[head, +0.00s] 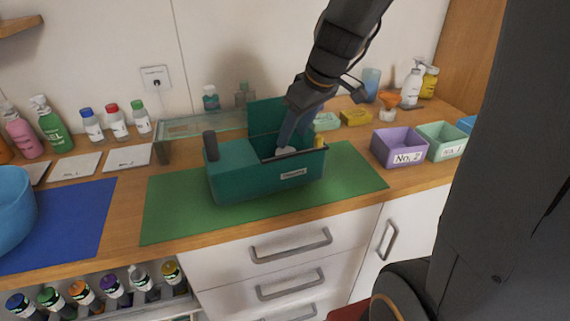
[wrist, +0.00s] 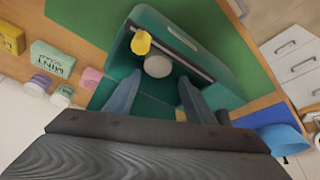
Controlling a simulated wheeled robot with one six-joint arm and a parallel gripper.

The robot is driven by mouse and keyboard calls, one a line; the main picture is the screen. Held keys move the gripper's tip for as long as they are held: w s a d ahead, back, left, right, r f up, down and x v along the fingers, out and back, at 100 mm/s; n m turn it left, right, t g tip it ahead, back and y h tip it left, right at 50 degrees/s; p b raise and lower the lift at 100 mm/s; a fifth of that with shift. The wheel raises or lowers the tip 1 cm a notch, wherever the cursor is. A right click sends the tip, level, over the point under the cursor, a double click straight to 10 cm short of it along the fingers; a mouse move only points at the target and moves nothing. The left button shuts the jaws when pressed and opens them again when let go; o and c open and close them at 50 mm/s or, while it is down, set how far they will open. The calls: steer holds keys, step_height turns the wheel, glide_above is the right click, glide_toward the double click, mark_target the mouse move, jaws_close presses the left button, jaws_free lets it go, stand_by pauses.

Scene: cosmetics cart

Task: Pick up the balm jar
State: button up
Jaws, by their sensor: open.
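A teal case (head: 240,181) with its lid raised stands on the green mat (head: 178,212). Inside it, a pale round-topped jar (wrist: 158,66), which looks like the balm jar, sits beside a yellow round-topped item (wrist: 140,42). In the head view the pale jar (head: 285,151) is partly hidden by my gripper (head: 287,138), which reaches down into the open case. In the wrist view my gripper (wrist: 158,90) is open, its fingers apart on either side just short of the pale jar. I cannot read a label on the jar.
The case's raised lid (head: 265,115) stands close behind my gripper. A glass shelf (head: 200,126) is behind the case. Purple (head: 398,150) and green (head: 441,141) bins stand at right. A blue mat (head: 75,222) and a blue bowl (head: 14,210) lie at left.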

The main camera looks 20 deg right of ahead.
mark_target(286, 152)
steer(key=shift+w+f+b, duration=0.4)
steer(key=shift+f+b, duration=0.05)
steer(key=shift+f, duration=0.3)
steer(key=shift+p+x, duration=0.6)
steer(key=shift+x, duration=3.15)
steer(key=shift+s+d, duration=0.1)
steer(key=shift+d, duration=0.05)
steer(key=c, duration=0.7)
steer(key=shift+c, duration=0.2)
